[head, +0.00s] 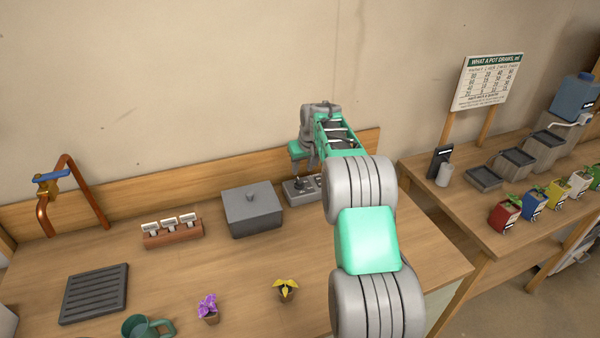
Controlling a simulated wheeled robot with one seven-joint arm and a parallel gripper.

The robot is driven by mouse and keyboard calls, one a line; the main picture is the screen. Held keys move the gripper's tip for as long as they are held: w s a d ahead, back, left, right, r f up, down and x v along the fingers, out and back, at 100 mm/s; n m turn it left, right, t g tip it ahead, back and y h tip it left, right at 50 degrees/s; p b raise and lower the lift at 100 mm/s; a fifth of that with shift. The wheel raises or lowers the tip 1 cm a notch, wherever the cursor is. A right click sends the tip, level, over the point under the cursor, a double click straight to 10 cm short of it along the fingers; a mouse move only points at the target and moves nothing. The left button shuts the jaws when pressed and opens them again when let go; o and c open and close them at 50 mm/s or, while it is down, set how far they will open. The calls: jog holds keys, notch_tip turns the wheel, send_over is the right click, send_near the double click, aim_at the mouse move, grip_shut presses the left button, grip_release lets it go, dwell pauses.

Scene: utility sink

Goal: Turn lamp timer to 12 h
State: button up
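A low grey panel (294,195) lies on the bench near the back wall, with small round shapes on its top. It may bear the lamp timer, but its markings are too small to read. My gripper (307,176) points down just above it, near its left half. My arm hides the panel's right part. Whether the fingers touch a dial, or are open or shut, I cannot tell.
A grey lidded box (251,212) stands close left of the panel. A wooden rack with white tags (173,231), a copper pipe (72,195), a slotted tray (95,293), a green mug (146,326), a purple flower (208,307) and a yellow plant (286,290) are on the bench.

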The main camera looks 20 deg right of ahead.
aim_at(299, 180)
jog(key=p+x, duration=0.2)
jog(key=x, duration=0.5)
jog(key=shift+w+f, duration=0.15)
jog(key=shift+f, duration=0.15)
grip_shut()
